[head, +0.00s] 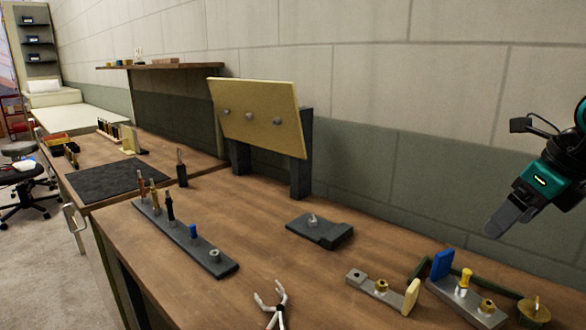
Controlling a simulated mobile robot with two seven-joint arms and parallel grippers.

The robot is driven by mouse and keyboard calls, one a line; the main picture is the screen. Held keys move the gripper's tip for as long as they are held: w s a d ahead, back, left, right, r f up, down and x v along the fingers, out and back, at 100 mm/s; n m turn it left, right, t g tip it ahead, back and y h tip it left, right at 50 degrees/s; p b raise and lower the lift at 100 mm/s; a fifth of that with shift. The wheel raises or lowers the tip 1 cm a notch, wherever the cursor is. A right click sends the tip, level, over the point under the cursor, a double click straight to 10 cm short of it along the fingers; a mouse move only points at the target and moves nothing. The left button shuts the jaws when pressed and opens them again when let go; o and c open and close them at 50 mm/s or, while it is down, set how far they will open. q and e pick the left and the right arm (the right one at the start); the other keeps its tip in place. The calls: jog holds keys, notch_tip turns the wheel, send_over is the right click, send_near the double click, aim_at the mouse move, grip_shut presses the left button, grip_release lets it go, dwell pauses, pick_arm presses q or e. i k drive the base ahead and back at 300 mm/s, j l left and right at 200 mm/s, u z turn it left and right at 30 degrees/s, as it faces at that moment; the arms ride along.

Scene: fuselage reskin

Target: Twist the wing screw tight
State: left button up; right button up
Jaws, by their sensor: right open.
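A small silver fitting (313,219) stands upright on a dark grey block (325,232) in the middle of the bench; it may be the wing screw, but it is too small to be sure. A tilted cream panel (255,118) behind it carries several round grey fasteners. My right gripper (507,217) hangs in the air at the right, pointing down and left, open and empty, well apart from the block and the panel.
A dark rail (185,238) with upright tools lies to the left. Metal brackets with brass nuts (382,286), a blue block (442,265) and a brass dish (534,310) stand front right. Bench around the grey block is clear.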

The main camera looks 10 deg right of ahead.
aim_at(533, 309)
jog(key=k+j, duration=0.35)
jog(key=j, duration=0.15)
jog(key=k+j, duration=0.4)
jog(key=j, duration=0.1)
